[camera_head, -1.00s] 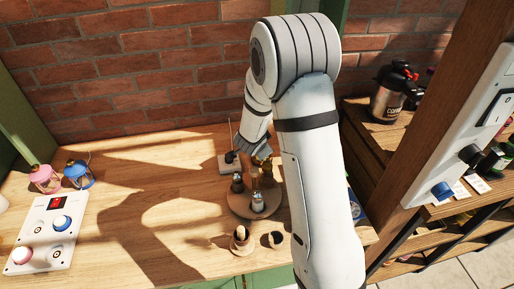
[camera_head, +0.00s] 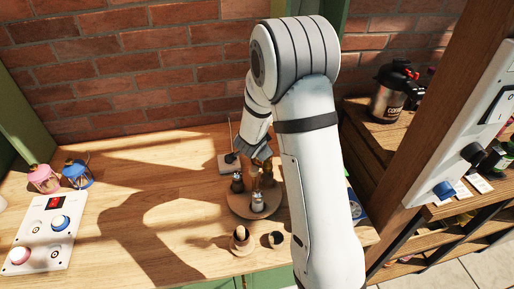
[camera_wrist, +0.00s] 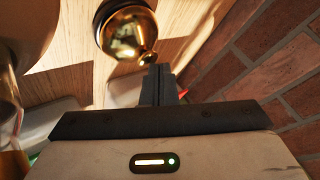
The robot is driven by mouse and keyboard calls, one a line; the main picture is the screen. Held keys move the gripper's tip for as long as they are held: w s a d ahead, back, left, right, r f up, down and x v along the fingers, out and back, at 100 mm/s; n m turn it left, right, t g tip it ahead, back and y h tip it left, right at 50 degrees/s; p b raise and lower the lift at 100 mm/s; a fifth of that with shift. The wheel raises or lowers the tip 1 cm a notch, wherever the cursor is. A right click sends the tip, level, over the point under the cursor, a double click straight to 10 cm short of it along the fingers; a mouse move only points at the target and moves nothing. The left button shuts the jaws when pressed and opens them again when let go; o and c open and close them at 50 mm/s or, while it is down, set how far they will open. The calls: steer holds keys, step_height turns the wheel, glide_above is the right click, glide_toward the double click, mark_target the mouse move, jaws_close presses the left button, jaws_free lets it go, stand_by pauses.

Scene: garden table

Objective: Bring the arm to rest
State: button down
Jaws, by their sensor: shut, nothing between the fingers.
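My arm reaches over the wooden table (camera_head: 130,215) in the head view, bent at the elbow, with its forearm hanging down on the far side. My gripper is mostly hidden there behind the forearm and wrist. In the wrist view my gripper (camera_wrist: 158,72) is shut and empty, its dark fingers pressed together. A shiny brass-coloured object (camera_wrist: 127,35) is just beyond the fingertips in that view; I cannot tell whether they touch. A round wooden tray (camera_head: 240,210) with small shakers stands below my gripper in the head view.
Two wooden cups (camera_head: 241,240) stand in front of the tray. A white button panel (camera_head: 42,230), a pink lantern (camera_head: 43,180) and a blue lantern (camera_head: 78,175) are at the left. A brick wall (camera_head: 130,65) is behind.

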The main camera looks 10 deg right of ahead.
steer(key=shift+r, duration=0.15)
steer(key=shift+r+p, duration=0.4)
steer(key=shift+p, duration=0.2)
step_height(320, 180, up, 6)
steer(key=p, duration=0.5)
steer(key=shift+p, duration=0.35)
